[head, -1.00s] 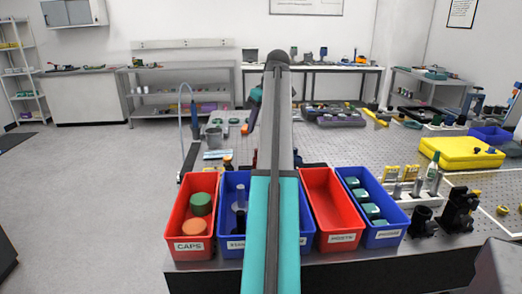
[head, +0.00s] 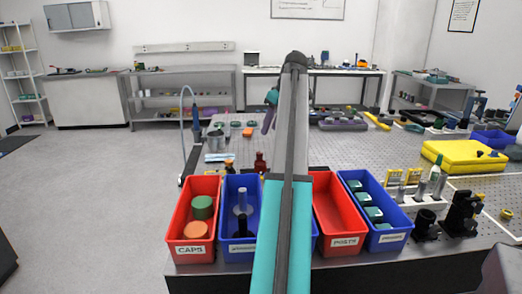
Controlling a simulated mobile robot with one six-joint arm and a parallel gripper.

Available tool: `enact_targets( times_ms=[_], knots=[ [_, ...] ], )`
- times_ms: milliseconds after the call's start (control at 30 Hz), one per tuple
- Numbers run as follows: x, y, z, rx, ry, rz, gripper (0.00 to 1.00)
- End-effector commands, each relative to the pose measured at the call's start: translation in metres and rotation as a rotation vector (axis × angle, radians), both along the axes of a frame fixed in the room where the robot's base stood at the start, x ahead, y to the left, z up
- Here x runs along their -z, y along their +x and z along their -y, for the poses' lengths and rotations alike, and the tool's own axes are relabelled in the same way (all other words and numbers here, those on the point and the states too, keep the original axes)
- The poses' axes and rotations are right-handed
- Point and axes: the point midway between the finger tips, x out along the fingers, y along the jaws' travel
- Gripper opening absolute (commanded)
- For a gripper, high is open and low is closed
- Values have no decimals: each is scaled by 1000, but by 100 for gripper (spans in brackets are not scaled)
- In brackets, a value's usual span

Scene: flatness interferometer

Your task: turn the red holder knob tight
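My arm runs up the middle of the head view, and its far end with my gripper (head: 268,121) shows only as a small part beside the arm. The fingers cannot be made out, so I cannot tell whether they hold anything. I cannot make out a red holder knob. A small dark red object (head: 260,162) stands on the perforated table left of my arm, too small to identify. My arm covers the strip of table behind it.
On the near edge stand a red caps bin (head: 181,228), a blue bin (head: 228,215), a red posts bin (head: 345,222) and a blue bin (head: 398,222). Black mounts (head: 461,214) stand right of them. A yellow case (head: 462,157) lies farther back.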

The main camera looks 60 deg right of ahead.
Motion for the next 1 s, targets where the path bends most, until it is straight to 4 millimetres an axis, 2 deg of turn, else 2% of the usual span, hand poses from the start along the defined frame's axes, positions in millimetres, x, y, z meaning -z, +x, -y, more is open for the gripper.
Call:
enact_targets(
  times_ms=[700, 1000],
  knots=[
    [91, 38, 5, -1, 1, -1, 40],
    [111, 46, 6, -1, 0, 0, 40]
  ],
)
